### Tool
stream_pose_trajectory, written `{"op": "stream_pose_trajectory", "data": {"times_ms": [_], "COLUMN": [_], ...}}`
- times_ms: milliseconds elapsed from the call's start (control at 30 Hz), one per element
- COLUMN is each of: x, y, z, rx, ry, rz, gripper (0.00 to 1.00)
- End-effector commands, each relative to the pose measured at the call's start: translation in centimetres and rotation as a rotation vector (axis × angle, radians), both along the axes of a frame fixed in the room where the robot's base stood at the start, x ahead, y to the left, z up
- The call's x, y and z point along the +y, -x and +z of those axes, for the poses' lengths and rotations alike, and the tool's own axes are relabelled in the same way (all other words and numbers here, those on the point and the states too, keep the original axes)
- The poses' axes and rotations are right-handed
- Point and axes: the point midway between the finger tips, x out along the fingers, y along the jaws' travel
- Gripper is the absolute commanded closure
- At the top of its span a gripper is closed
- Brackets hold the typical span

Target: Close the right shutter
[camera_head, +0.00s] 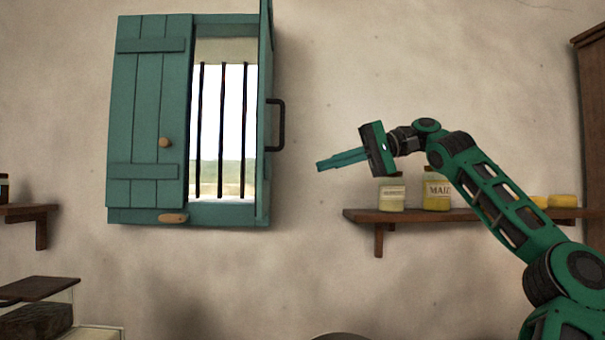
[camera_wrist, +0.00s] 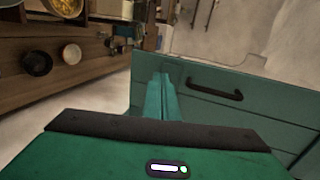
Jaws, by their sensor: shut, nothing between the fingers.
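The right shutter (camera_head: 266,120) is a teal panel standing open. In the head view it is almost edge-on at the right side of the barred window (camera_head: 222,130), with its black handle (camera_head: 278,124) facing right. In the wrist view the shutter (camera_wrist: 200,105) is a broad teal panel beyond my fingers, with the black handle (camera_wrist: 215,85) near its top. My gripper (camera_head: 320,166) is shut and empty, to the right of the shutter and a little lower than the handle in the head view. Its fingers (camera_wrist: 160,80) lie together in the wrist view, and I see no clear contact with the shutter.
The left shutter (camera_head: 150,100) covers the window's left part, with a wooden knob (camera_head: 165,142). A wooden latch (camera_head: 173,218) sits on the lower frame. A shelf (camera_head: 400,216) with jars (camera_head: 437,192) is below and behind my gripper. Bare wall lies between window and shelf.

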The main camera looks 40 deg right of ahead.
Motion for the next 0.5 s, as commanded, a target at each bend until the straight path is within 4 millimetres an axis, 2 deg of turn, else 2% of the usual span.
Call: {"op": "stream_pose_trajectory", "data": {"times_ms": [500], "x": [7.0], "y": [-4.4], "z": [-2.9], "rx": [0.001], "ry": [0.003], "rz": [-0.006], "gripper": [1.0]}}
